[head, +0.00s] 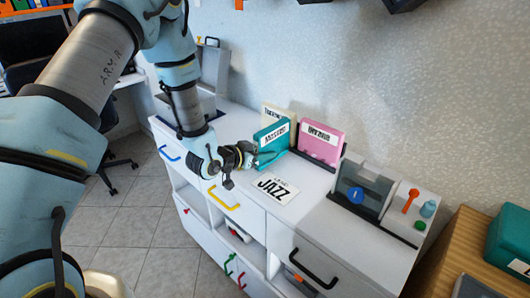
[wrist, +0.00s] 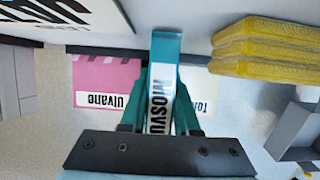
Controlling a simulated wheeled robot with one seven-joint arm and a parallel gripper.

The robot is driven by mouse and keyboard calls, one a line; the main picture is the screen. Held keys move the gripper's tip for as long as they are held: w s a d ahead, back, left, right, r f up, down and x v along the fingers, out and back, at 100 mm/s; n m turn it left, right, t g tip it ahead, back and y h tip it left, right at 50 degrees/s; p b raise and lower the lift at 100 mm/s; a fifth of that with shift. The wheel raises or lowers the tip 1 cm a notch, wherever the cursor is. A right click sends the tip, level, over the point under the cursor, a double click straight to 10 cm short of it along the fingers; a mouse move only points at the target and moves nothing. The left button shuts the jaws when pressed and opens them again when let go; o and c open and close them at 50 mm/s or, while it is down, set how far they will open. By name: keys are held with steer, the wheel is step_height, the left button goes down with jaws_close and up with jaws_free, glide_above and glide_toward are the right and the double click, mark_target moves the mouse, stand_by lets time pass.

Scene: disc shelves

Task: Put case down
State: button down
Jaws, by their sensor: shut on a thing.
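My gripper (head: 257,156) reaches over the white cabinet top (head: 318,210) from the left. It is shut on a teal case (head: 274,136) with a white label, which stands upright. In the wrist view the teal case (wrist: 165,50) sits between the two fingers, its spine label partly readable as "MOSVU". I cannot tell whether its bottom edge touches the cabinet top. A pink case (head: 320,142), labelled "Ulvane" in the wrist view (wrist: 108,78), stands to its right. A cream case (head: 277,113) stands behind it, partly hidden. A white "JAZZ" card (head: 275,188) lies in front.
A grey device with a blue disc (head: 356,195) stands right of the pink case, beside a panel with a red lever (head: 410,201). Yellow stacked pieces (wrist: 255,48) show in the wrist view. A wooden surface with a teal box (head: 510,238) is at the far right. The wall is close behind.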

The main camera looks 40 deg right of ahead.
steer(key=shift+f, duration=0.15)
steer(key=c, duration=0.6)
jaws_free()
steer(key=shift+c, duration=0.2)
steer(key=shift+r, duration=0.3)
steer(key=b+v, duration=0.3)
steer(key=v, duration=0.7)
steer(key=shift+a, duration=0.35)
steer(key=shift+s+a+r, duration=0.15)
steer(key=shift+a+r, duration=0.15)
steer(key=shift+a, duration=0.3)
